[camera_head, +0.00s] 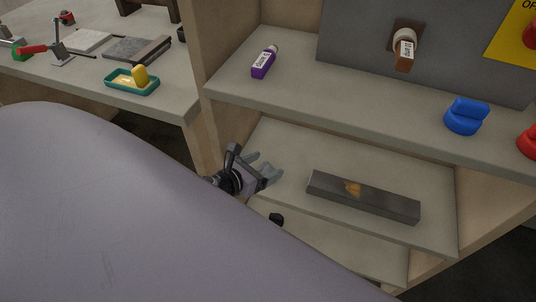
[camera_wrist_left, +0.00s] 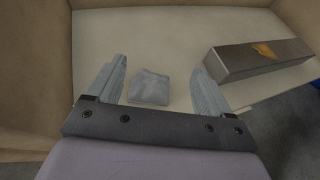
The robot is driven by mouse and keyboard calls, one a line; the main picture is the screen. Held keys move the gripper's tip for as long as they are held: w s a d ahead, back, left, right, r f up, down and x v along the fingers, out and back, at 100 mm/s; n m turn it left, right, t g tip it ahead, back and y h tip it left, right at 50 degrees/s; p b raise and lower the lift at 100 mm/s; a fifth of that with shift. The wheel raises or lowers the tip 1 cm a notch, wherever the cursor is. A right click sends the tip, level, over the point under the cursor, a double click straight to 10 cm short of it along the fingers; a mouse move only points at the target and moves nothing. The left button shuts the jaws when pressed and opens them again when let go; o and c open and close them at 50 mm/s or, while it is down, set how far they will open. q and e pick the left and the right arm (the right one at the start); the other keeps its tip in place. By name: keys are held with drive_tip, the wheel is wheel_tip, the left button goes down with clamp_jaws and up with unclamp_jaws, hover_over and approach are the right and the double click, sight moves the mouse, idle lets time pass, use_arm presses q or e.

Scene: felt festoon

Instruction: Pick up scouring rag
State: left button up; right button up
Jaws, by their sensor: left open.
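A small grey folded cloth, which looks like the scouring rag (camera_wrist_left: 149,88), lies on the pale shelf in the left wrist view. My left gripper (camera_head: 266,166) reaches over the middle shelf in the head view, left of a long grey metal block. In the left wrist view its fingers (camera_wrist_left: 160,70) are spread wide and empty, with the rag framed between them, closer to the left finger. The fingers do not visibly touch it. I cannot make out the rag in the head view. My right gripper is not in view.
The long grey block (camera_head: 362,197) with an orange mark lies right of the gripper. The upper shelf (camera_head: 340,98) overhangs behind, holding a purple bottle (camera_head: 264,62) and a blue object (camera_head: 466,116). A teal dish (camera_head: 132,82) sits on the left table. A side wall bounds the shelf.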

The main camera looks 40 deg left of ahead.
sight(271, 165)
use_arm(q)
drive_tip(key=shift+w+f, duration=0.55)
drive_tip(key=shift+f, duration=0.05)
drive_tip(key=w+f, duration=0.1)
drive_tip(key=w+f+b, duration=0.1)
drive_tip(key=w, duration=0.1)
drive_tip(key=shift+f+b, duration=0.25)
drive_tip(key=shift+b, duration=0.05)
drive_tip(key=shift+w+f, duration=0.1)
drive_tip(key=shift+w, duration=0.2)
drive_tip(key=c, duration=1.1)
drive_tip(key=shift+c, duration=0.2)
